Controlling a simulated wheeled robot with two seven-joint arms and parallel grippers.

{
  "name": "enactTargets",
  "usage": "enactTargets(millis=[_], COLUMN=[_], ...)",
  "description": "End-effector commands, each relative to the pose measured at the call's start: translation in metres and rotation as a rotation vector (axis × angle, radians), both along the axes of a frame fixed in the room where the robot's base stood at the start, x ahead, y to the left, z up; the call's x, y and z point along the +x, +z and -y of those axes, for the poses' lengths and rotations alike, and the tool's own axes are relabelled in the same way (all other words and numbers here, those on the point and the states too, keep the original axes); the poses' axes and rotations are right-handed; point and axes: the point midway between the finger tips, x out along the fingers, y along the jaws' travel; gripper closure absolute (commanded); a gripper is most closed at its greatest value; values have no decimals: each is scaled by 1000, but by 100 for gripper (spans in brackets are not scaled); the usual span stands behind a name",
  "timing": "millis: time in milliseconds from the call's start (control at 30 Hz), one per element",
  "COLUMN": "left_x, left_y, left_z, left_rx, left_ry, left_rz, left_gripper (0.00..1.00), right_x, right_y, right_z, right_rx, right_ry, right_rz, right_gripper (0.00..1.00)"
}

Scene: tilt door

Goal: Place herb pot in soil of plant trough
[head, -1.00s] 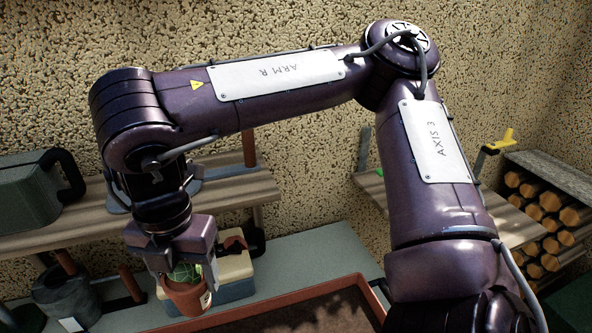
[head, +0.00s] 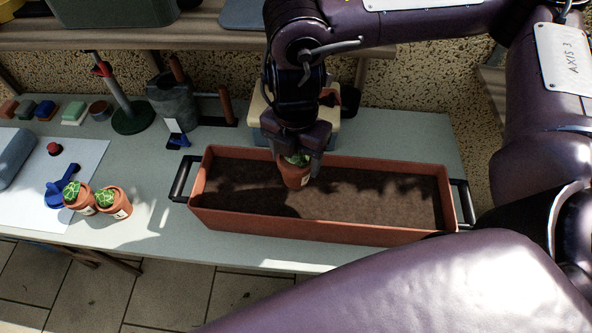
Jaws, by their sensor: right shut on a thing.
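My right gripper (head: 300,152) is shut on a small terracotta herb pot (head: 295,177) with a green plant in it. The pot is upright, over the soil left of the middle of the plant trough (head: 320,232). I cannot tell whether its base touches the soil. The trough is a long terracotta box with dark handles at both ends, holding brown soil (head: 390,195). Two more herb pots stand side by side on the bench at the left, one here (head: 79,198) and one nearer the trough (head: 115,203). My left gripper is not in view.
A blue tool (head: 62,188) and a red knob (head: 55,149) lie on a white sheet at the left. A grey canister (head: 172,100) and a cream-and-blue box (head: 262,118) stand behind the trough. A shelf (head: 130,36) runs above. The soil to the right is clear.

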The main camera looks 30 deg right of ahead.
Motion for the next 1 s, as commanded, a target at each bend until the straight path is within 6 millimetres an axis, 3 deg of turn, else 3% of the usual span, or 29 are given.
enactTargets(millis=[467, 900, 933, 1000], left_x=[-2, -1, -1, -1], left_y=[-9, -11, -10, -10], left_z=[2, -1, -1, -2], left_rx=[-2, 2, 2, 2], left_ry=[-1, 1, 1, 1], left_rz=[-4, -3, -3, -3], left_gripper=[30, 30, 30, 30], right_x=[0, 1, 1, 1], right_y=[-51, -58, -57, -57], right_z=[0, 0, 0, 0], right_rx=[1, 0, 0, 0], right_ry=[-2, 0, 0, 0], right_rz=[-2, 1, 2, 1], right_gripper=[62, 62, 34, 24])
